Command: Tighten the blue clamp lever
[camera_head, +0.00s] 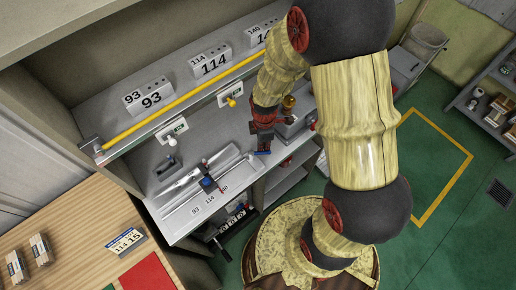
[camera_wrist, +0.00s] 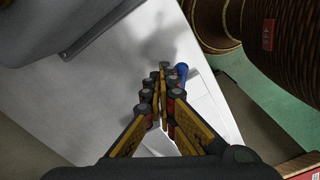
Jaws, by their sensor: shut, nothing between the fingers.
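A small blue lever end (camera_wrist: 181,70) shows in the wrist view, just right of my fingertips and partly hidden by them. In the head view a blue piece (camera_head: 262,153) shows at the tips of my gripper (camera_head: 264,148), near the front edge of the pale worktop. My gripper (camera_wrist: 163,75) is shut and empty, its fingertips together beside the blue lever. I cannot tell whether they touch it. A dark and blue sliding block (camera_head: 208,182) sits on the metal rail scale, left of my gripper in the head view.
The pale worktop (camera_head: 185,229) carries labels 93, 114 and 140. A yellow bar (camera_head: 180,102) runs along the shelf behind. A machine with an amber knob (camera_head: 289,102) stands close by my gripper. A wooden table (camera_head: 75,232) lies at left; green floor (camera_head: 430,135) is open at right.

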